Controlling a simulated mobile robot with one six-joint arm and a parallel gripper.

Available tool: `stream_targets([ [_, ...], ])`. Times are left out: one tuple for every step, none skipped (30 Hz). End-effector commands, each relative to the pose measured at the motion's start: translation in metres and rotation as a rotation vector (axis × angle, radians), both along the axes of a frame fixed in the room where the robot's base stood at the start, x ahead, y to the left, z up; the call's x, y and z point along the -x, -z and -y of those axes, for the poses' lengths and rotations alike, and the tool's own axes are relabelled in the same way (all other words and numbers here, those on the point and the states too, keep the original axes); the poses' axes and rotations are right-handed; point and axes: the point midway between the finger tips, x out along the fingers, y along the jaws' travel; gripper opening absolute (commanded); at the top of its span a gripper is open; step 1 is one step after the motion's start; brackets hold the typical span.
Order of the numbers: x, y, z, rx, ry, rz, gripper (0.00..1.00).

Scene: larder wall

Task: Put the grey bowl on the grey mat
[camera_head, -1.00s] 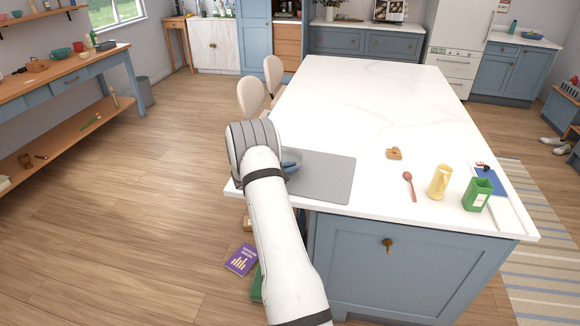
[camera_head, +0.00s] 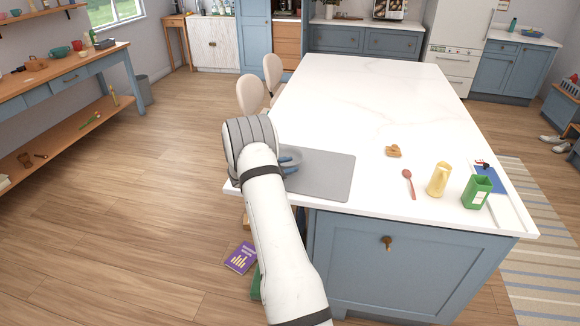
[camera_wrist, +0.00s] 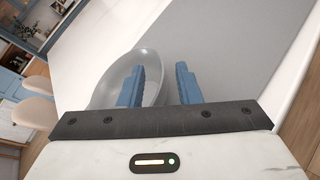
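The grey bowl (camera_wrist: 108,86) shows in the wrist view at the left edge of the grey mat (camera_wrist: 225,45), overlapping it. Whether all of its base is on the mat is hidden. My gripper (camera_wrist: 160,85) is open, its two blue fingers apart. The left finger is over the bowl's inside and the right finger is outside its rim, with the rim between them and gaps visible. In the head view the bowl (camera_head: 294,155) is mostly hidden behind my arm, and the mat (camera_head: 325,175) lies at the counter's near left corner.
On the white counter (camera_head: 350,100), right of the mat, are a brown item (camera_head: 393,151), a red spoon (camera_head: 408,183), a yellow jug (camera_head: 439,180) and a green container (camera_head: 476,192). Pale chairs (camera_head: 250,95) stand along the left side. The counter's far part is clear.

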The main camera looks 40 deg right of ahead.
Motion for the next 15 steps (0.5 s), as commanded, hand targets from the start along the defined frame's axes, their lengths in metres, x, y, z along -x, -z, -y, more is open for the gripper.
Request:
stream_targets([
  [-0.001,-0.001,-0.01,0.001,-0.004,0.001,0.31],
  [0.0,-0.002,-0.016,0.001,-0.004,0.001,0.31],
  [0.0,-0.004,-0.025,0.0,-0.004,0.002,0.31],
  [0.001,-0.006,-0.031,0.0,-0.004,0.001,0.31],
  [0.001,-0.008,-0.038,0.001,-0.005,0.002,0.31],
  [0.002,-0.011,-0.047,0.0,-0.004,0.002,0.31],
  [0.003,-0.012,-0.053,0.0,-0.004,0.001,0.31],
  [0.002,-0.015,-0.06,0.0,-0.006,0.002,0.31],
  [0.003,-0.017,-0.067,0.0,-0.004,0.002,0.31],
  [0.004,-0.019,-0.073,0.0,-0.003,0.002,0.31],
  [0.004,-0.021,-0.078,0.0,-0.004,0.001,0.31],
  [0.005,-0.023,-0.084,0.0,-0.003,0.002,0.31],
  [0.005,-0.024,-0.088,0.0,-0.003,0.002,0.31],
  [0.005,-0.025,-0.092,0.0,-0.003,0.002,0.31],
  [0.005,-0.027,-0.096,0.0,-0.003,0.002,0.31],
])
